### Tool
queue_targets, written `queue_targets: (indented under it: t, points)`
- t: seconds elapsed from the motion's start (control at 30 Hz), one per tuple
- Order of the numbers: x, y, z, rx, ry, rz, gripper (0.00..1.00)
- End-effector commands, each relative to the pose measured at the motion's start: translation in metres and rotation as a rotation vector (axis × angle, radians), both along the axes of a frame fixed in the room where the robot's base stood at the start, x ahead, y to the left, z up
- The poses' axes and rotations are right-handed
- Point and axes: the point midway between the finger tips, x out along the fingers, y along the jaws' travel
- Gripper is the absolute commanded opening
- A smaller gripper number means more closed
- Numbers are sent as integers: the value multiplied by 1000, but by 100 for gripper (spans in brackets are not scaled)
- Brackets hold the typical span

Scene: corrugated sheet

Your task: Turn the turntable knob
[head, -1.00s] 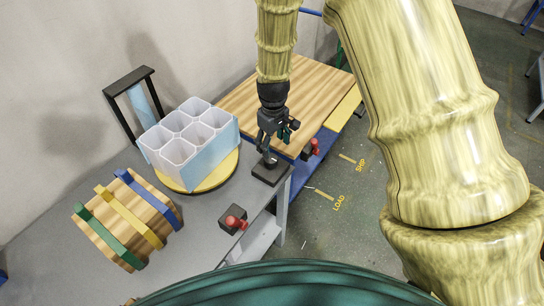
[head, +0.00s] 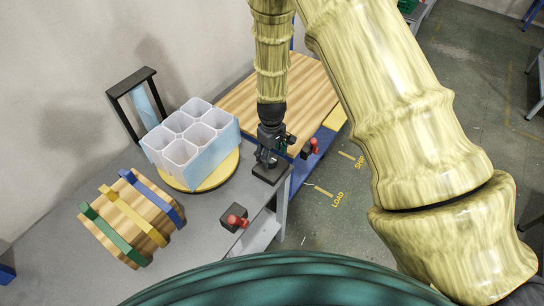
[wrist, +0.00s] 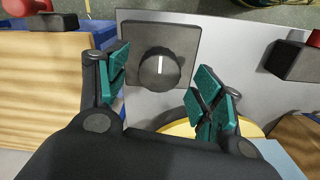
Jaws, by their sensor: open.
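The turntable knob (wrist: 160,70) is a round black dial with a white line, on a dark square base (wrist: 185,35). In the wrist view it lies just ahead of the space between my fingers, and the line points roughly up the picture. My gripper (wrist: 158,84) is open, with one teal-padded finger on each side of the knob. I cannot tell whether either pad touches it. In the head view my gripper (head: 268,160) is over the knob's base (head: 271,174) and hides most of the knob. The yellow turntable (head: 214,181) carries a white and light-blue box of several cells (head: 213,158).
A black box with a red button (head: 235,217) sits at the grey table's front edge; another (head: 311,148) is by the wooden-topped table (head: 312,85). A wooden block with coloured strips (head: 130,225) and a black frame (head: 152,75) stand left.

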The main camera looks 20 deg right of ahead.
Motion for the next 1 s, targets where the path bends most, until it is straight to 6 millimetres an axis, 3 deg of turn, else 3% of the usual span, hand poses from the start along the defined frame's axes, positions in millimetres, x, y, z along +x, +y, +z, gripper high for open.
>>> queue_targets:
  t: [0.3,0.7,0.73,0.9,1.0]
  points:
    - [0,0,-22,0,0,0,67]
    - [0,0,-27,0,0,1,67]
    - [0,0,-27,0,0,1,65]
    - [0,0,-27,0,0,1,34]
    - [0,0,-27,0,0,1,21]
